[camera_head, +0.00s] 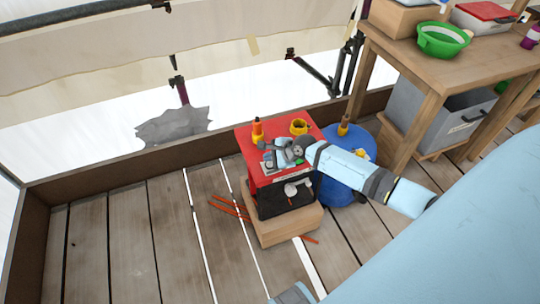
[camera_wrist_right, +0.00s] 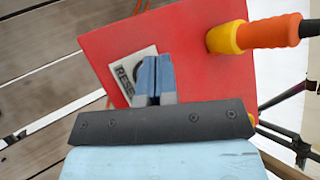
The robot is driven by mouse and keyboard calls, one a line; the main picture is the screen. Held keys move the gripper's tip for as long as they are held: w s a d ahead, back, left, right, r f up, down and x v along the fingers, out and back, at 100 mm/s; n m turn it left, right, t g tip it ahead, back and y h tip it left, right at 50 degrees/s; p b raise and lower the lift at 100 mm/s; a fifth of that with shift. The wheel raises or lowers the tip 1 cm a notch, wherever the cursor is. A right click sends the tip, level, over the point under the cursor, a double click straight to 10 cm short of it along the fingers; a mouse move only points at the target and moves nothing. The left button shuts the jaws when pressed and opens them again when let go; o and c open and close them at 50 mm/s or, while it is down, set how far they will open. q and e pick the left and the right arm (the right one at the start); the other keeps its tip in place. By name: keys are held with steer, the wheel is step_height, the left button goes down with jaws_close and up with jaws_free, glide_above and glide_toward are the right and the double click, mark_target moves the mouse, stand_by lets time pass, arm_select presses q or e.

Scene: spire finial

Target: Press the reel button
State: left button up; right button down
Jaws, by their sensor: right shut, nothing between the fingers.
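A red box (camera_head: 278,123) stands on a wooden block, and its red top (camera_wrist_right: 208,82) fills much of the right wrist view. A pale label (camera_wrist_right: 124,79) with dark letters starting "RESE" lies on the top, with part of a dark round shape beside the letters. My right gripper (camera_head: 272,158) is over the top's near part in the head view. Its fingers (camera_wrist_right: 154,80) are shut and empty, covering part of the label and the round shape. I cannot tell whether the fingertips touch anything. No button marked as reel is readable.
An orange-and-yellow handle (camera_head: 257,130) and a yellow ring (camera_head: 299,127) are on the box top. A blue round container (camera_head: 342,190) stands right of the box. A wooden workbench (camera_head: 435,75) is at right. Orange sticks (camera_head: 230,208) lie on the plank floor, left of the block.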

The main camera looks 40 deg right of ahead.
mark_target(270, 164)
arm_select(q)
steer(key=shift+f, duration=0.1)
arm_select(e)
steer(key=shift+r+p, duration=0.5)
steer(key=shift+p, duration=0.05)
step_height(270, 164, up, 3)
steer(key=p, duration=0.4)
steer(key=shift+r, duration=0.2)
steer(key=shift+r+p, duration=0.35)
steer(key=shift+p, duration=0.3)
arm_select(q)
steer(key=shift+s+a+f+n+g+y, duration=0.2)
steer(key=shift+s+a+n+g+y, duration=0.1)
steer(key=shift+s+a+g, duration=0.25)
steer(key=shift+w+d+f, duration=0.1)
steer(key=shift+w+f, duration=0.05)
steer(key=shift+w+a+r, duration=0.1)
steer(key=shift+a+r, duration=0.1)
steer(key=shift+r, duration=0.1)
